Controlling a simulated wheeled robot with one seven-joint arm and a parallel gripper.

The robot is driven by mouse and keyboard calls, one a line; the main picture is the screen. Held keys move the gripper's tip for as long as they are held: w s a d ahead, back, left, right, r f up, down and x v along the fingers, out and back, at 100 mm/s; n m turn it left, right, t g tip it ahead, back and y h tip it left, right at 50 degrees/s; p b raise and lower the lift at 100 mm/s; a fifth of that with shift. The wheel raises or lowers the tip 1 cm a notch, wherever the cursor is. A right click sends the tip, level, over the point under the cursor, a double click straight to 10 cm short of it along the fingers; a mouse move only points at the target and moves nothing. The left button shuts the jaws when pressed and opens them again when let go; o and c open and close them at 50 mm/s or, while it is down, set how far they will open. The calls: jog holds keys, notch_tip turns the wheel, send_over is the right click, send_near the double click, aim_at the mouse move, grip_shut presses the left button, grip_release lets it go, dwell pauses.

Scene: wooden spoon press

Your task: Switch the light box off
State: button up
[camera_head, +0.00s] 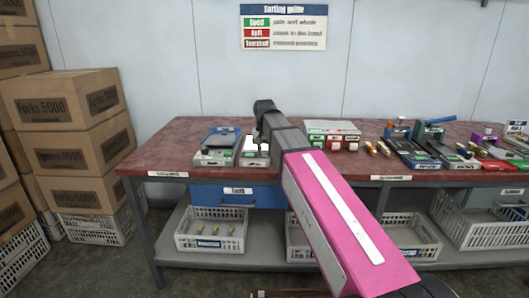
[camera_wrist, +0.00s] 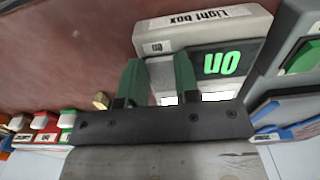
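The light box (camera_wrist: 250,25) is a pale grey unit with a "Light box" label. It lies just beyond my fingertips in the wrist view. Its dark panel (camera_wrist: 235,62) shows a lit green "on". A small plate (camera_wrist: 158,47) also reads "on", beside the fingertips. My gripper (camera_wrist: 158,66) has two green fingers spread apart over the box's face. A grey part of the box shows between them; I cannot tell whether they touch it. In the head view the box (camera_head: 254,160) stands on the red table, left of my arm, which hides my fingers.
A grey device (camera_head: 217,148) stands close to the left of the light box. Red and green boxes (camera_head: 333,130) are to the right, with wooden spoons and other tools farther right. Crates (camera_head: 212,243) stand on the shelf below. The table's left corner (camera_head: 160,150) is clear.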

jog(key=shift+w+r+g, duration=0.15)
jog(key=shift+w+g, duration=0.25)
jog(key=shift+g, duration=1.1)
jog(key=shift+s, duration=0.1)
jog(key=o, duration=0.9)
